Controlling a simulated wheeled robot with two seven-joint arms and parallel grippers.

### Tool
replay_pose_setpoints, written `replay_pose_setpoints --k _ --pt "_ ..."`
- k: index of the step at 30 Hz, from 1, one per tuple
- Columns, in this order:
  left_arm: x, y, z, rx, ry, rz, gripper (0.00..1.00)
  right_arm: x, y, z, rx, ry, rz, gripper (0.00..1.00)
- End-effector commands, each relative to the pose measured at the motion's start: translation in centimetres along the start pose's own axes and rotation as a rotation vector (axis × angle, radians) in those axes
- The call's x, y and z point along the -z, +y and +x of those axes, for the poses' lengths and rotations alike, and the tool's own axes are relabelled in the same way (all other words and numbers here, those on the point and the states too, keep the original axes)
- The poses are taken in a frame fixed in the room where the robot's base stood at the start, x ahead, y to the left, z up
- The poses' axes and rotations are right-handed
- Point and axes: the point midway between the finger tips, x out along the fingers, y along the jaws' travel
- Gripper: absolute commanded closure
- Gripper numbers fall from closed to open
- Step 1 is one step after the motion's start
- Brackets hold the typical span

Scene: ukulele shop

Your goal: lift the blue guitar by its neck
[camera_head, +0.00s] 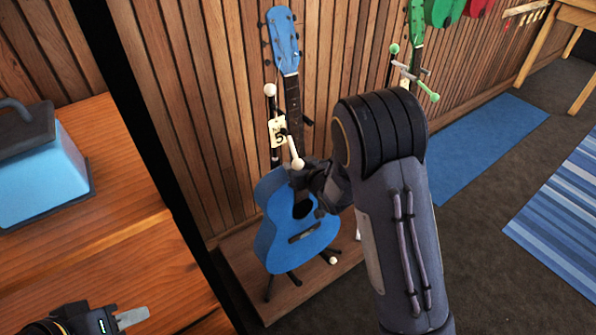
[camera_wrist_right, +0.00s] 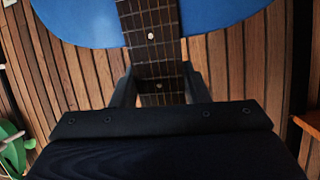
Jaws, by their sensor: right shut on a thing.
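The blue guitar (camera_head: 298,225) stands upright in front of the slatted wall, its blue headstock (camera_head: 283,42) at the top. Black stand legs show under its body; whether it rests on them is unclear. My right arm reaches in front of it. In the wrist view my right gripper (camera_wrist_right: 158,88) is shut on the guitar's dark fretted neck (camera_wrist_right: 152,45), a finger on each side, with the blue body beyond. My left gripper (camera_head: 130,318) is low at the left, partly cut off, away from the guitar.
A low wooden platform (camera_head: 235,250) lies under the stand. A green guitar (camera_head: 417,30) is farther right. A wooden counter (camera_head: 100,220) with a blue case (camera_head: 40,175) is at left. Open floor (camera_head: 480,240) lies right.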

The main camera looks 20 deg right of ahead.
Motion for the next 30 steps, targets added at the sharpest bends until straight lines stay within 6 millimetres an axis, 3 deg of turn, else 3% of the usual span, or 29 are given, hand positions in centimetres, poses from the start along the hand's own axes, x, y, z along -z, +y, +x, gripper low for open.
replay_pose_setpoints --k 1,7,17,30 --pt "0.1 0.1 -0.3 0.000 0.000 0.000 0.64 1.3 -0.1 -0.3 0.003 0.014 0.003 1.00" --pt "0.3 0.3 -0.7 0.000 0.000 0.000 0.64 3.3 -0.3 -1.2 0.003 0.013 0.001 1.00" --pt "0.3 0.2 -0.6 0.000 0.000 0.000 0.64 1.3 0.6 -5.0 0.001 0.008 0.003 1.00" --pt "0.2 0.1 -0.3 0.000 0.000 0.000 0.64 -2.5 2.5 -14.5 -0.002 0.010 0.004 1.00"
